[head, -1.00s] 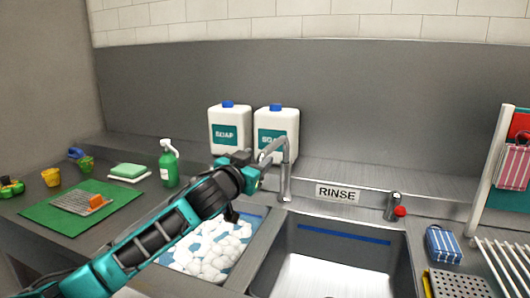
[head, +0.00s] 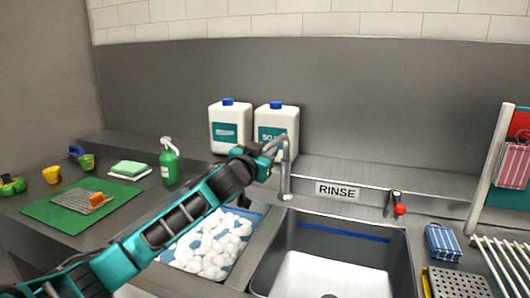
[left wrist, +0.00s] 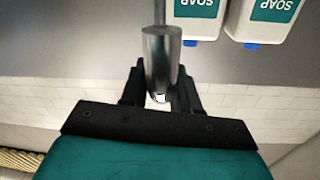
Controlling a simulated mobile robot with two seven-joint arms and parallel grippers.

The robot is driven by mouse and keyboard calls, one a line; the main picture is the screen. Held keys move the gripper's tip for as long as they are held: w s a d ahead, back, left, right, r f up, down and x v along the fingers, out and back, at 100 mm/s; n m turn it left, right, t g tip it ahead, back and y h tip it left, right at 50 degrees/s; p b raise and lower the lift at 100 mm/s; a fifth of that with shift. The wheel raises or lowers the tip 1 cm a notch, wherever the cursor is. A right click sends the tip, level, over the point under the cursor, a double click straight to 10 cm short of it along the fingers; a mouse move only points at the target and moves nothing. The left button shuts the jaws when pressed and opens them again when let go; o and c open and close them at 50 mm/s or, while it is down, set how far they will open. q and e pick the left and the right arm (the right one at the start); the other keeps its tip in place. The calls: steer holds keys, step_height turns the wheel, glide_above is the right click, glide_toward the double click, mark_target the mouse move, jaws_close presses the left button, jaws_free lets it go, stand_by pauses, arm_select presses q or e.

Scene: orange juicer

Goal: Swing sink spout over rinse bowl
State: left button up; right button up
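The sink spout (head: 286,172) is a grey metal tap. It stands upright behind the sinks, and its arched top reaches left toward the soapy basin (head: 254,246). The rinse bowl (head: 350,272) is the empty steel basin right of it, below the RINSE sign (head: 337,190). My left gripper (head: 265,158) is at the spout's free end. In the left wrist view the spout's metal nozzle (left wrist: 161,60) sits between the two black fingers (left wrist: 161,85). The fingers flank it closely on both sides and look closed on it. My right gripper is in neither view.
Two white soap jugs (head: 230,135) stand behind the spout. A red-tipped tap handle (head: 395,205) is right of the sign. A green spray bottle (head: 169,165) and green mat (head: 62,205) are left. A striped box (head: 443,244) and rack (head: 497,262) are right.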

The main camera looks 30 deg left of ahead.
arm_select(q)
jaws_close()
steer(key=shift+d+y, duration=0.3)
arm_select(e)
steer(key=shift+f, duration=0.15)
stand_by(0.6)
arm_select(q)
steer(key=w+d+n+g+y+b, duration=0.6)
steer(key=d+n+g+y+b, duration=0.1)
steer(key=d+n+y+b, duration=0.2)
steer(key=shift+w+d+y+b, duration=0.25)
steer(key=shift+d+y+b, duration=0.35)
steer(key=shift+y, duration=0.5)
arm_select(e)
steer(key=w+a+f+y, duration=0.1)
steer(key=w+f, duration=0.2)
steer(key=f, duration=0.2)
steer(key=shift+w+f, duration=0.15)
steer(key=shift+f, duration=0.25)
arm_select(q)
steer(key=shift+a, duration=0.1)
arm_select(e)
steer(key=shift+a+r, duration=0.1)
